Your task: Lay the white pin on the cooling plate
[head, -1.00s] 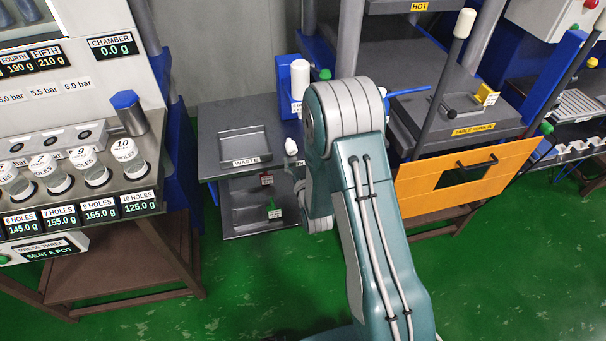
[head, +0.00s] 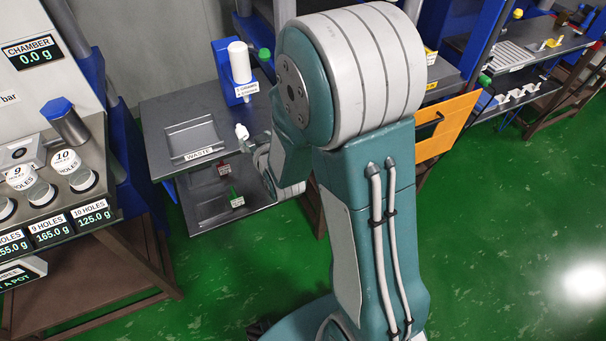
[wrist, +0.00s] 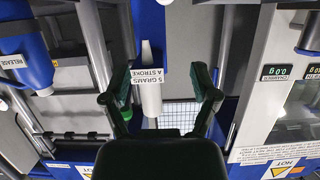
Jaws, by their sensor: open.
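I cannot make out the white pin for certain in either view. A small white piece (head: 242,131) stands at the right of the waste tray in the head view; I cannot tell what it is. A ribbed grey plate (head: 508,57) lies on the bench at the far right, with a yellow object beside it; whether it is the cooling plate is not readable. My gripper (wrist: 161,76) is open and empty in the wrist view, its fingers either side of a white cylinder in the background. In the head view my arm hides the gripper.
A white cylinder on a blue stand (head: 239,62) stands behind the waste tray (head: 193,155). An orange panel (head: 447,125) hangs right of my arm. White holders (head: 515,96) sit below the ribbed plate. The pot press stands at left. Green floor at right is clear.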

